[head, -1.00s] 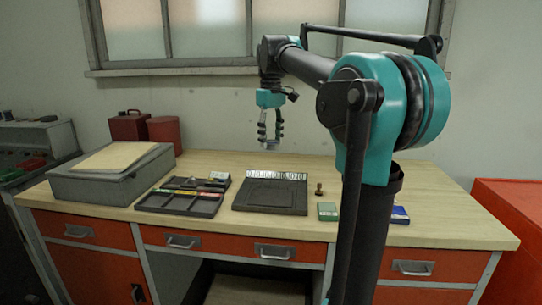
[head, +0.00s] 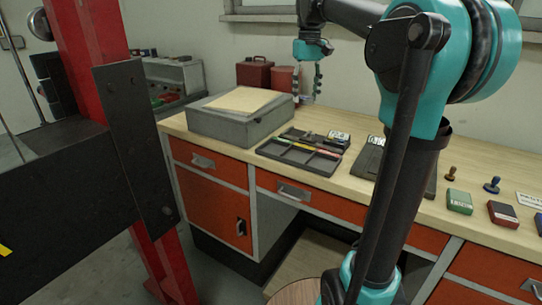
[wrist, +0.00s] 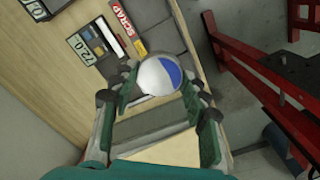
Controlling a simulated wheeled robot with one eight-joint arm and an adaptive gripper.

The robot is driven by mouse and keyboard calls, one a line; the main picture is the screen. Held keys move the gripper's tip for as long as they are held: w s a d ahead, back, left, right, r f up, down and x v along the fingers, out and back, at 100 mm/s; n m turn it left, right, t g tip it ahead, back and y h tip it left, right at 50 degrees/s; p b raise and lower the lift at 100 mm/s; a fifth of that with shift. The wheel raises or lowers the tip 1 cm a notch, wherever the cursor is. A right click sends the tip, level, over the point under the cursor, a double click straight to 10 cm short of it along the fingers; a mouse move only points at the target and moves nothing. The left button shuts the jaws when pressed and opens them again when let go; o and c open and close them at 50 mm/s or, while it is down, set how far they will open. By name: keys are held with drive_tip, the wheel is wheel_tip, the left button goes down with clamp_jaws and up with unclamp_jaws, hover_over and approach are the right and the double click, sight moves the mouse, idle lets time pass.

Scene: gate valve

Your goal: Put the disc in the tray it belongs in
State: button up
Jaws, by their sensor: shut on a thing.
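My gripper (head: 307,82) hangs over the back of the bench, near the right side of the grey box in the head view. In the wrist view, my gripper (wrist: 158,88) is shut on the disc (wrist: 158,75), which looks silvery white with a blue part. The disc is too small to make out in the head view. A dark tray (head: 285,158) with several compartments and coloured label strips lies on the bench; it also shows in the wrist view (wrist: 165,38), beyond the disc. One red label there reads SCRAP.
A grey box (head: 235,122) with a tan sheet on top stands left of the tray. A display reading 72.0 (wrist: 82,47) is beside the tray. Stamps and a green pad (head: 459,201) lie on the right. A red post (head: 95,60) stands close at left.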

drive_tip(key=shift+w+a+f, duration=0.2)
drive_tip(key=shift+a+f, duration=0.25)
drive_tip(key=shift+a, duration=0.3)
hover_over(297, 157)
wheel_tip(297, 157, down, 14)
drive_tip(key=shift+s+a+f, duration=0.1)
drive_tip(key=shift+f, duration=2.5)
drive_tip(key=shift+f, duration=0.1)
drive_tip(key=o, duration=1.2)
wheel_tip(297, 157, up, 12)
drive_tip(key=shift+r, duration=0.1)
